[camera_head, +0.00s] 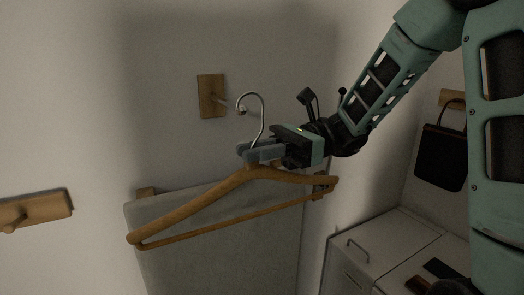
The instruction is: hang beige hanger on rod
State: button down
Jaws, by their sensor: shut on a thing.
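The beige hanger (200,202) is wooden, with shoulders, a lower bar and a metal hook (262,107). It hangs in the air, tilted down to the left, in the middle of the head view. My gripper (252,153) is shut on the hanger at the base of its hook, and the fingers hide part of the neck. The hook's open end points left. A wooden wall mount with a short rod (211,97) is on the wall just left of the hook tip. In the picture the hook and rod lie apart.
A grey panel (170,262) stands behind the hanger. Another wooden peg (35,209) is on the wall at left. A white cabinet (385,242) is at lower right, with dark items on top. A dark bag (441,158) hangs at right.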

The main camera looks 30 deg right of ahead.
jog(key=w+f+p, duration=0.1)
jog(key=w+p, duration=0.1)
jog(key=w, duration=0.7)
jog(key=shift+f, duration=0.3)
dwell(0.4)
jog(key=shift+f+p, duration=0.3)
dwell(0.6)
jog(key=c, duration=1.3)
grip_release()
jog(key=shift+d+b, duration=1.1)
jog(key=shift+d, duration=11.6)
